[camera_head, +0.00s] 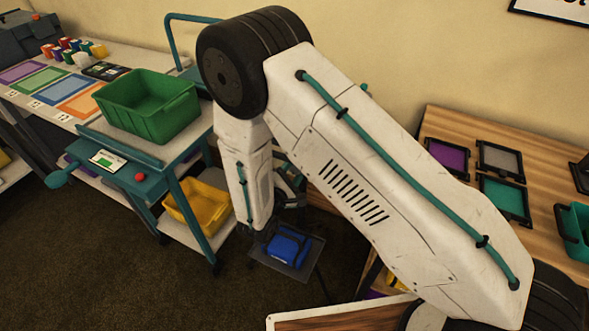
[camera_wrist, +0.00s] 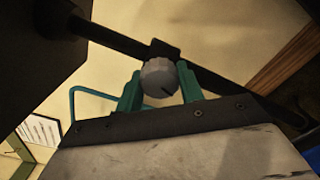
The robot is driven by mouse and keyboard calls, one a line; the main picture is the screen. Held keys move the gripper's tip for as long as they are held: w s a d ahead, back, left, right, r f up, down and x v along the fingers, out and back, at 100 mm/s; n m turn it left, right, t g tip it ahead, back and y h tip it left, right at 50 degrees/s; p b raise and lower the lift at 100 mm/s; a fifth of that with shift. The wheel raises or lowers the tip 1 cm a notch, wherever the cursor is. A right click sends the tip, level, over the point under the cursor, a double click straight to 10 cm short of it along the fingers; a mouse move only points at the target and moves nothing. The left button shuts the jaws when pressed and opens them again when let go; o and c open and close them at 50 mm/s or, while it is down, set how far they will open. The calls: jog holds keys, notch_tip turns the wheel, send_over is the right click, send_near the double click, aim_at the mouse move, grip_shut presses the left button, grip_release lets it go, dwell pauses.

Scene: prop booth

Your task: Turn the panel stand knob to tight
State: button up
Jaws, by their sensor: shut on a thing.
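In the wrist view, a round grey knob (camera_wrist: 157,80) with a dark line on its face sits on a dark bar (camera_wrist: 108,37), seemingly part of the panel stand. The bar slants from upper left to lower right. My gripper (camera_wrist: 158,72) has its two teal fingers on either side of the knob, shut on it. The line on the knob points toward the lower right. No marking for tight or loose can be read. In the head view my own arm covers the middle, and I cannot make out the knob or my fingertips there.
A cart with a green bin (camera_head: 148,105) and a yellow bin (camera_head: 198,205) stands left of my arm. A blue item (camera_head: 286,247) lies on a small dark stand (camera_head: 290,270) below it. A wooden table (camera_head: 455,125) with framed panels is at right. Dark floor is open at lower left.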

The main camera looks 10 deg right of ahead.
jog(key=m, duration=0.5)
dwell(0.6)
jog(key=o, duration=1)
jog(key=v, duration=0.8)
